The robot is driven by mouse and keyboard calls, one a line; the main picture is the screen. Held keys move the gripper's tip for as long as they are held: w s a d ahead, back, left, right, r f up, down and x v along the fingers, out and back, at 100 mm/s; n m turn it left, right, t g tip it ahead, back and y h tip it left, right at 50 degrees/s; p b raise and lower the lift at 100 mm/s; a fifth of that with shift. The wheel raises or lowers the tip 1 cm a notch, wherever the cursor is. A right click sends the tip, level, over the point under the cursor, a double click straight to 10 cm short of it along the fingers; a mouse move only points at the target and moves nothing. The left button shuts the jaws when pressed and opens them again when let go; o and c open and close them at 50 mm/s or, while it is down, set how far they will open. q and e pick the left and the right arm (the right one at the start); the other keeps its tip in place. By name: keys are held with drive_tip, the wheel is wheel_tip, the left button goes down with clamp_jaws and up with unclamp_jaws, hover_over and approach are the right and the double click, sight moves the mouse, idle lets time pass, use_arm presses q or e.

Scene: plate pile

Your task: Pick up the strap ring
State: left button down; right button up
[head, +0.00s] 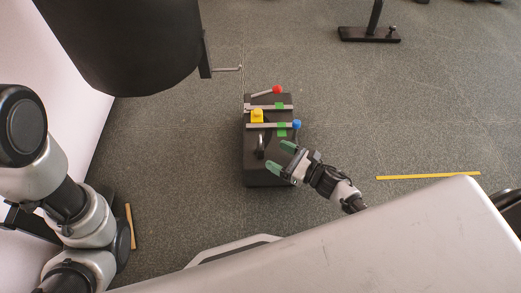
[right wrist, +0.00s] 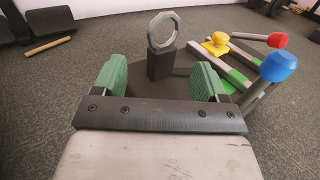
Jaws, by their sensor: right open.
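The strap ring (right wrist: 151,32) is a grey faceted ring standing upright on a small black block in the right wrist view. In the head view the ring (head: 260,142) shows nearly edge-on at the front part of a black box (head: 262,176). My right gripper (head: 281,157) is open, with its green fingers just right of the ring. In the right wrist view the ring stands beyond the gap between the fingers (right wrist: 160,80), near its middle and not touched. My left arm shows at the left of the head view, but its gripper is not in view.
Behind the ring, the box carries a yellow knob (head: 257,115), a blue-tipped lever (head: 296,124) and a red-tipped lever (head: 277,89). A large black cylinder (head: 125,40) hangs at upper left. Open grey floor lies around the box, with a yellow strip (head: 428,176) at right.

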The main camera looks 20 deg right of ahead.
sight(261, 146)
drive_tip(key=b+x, duration=0.2)
drive_tip(key=x, duration=0.3)
drive_tip(key=shift+w+b, duration=0.1)
drive_tip(key=shift+b, duration=0.3)
drive_tip(key=shift+w+a, duration=0.15)
drive_tip(key=shift+w, duration=0.1)
drive_tip(key=shift+c, duration=0.5)
drive_tip(key=shift+r, duration=0.1)
drive_tip(key=c, duration=0.9)
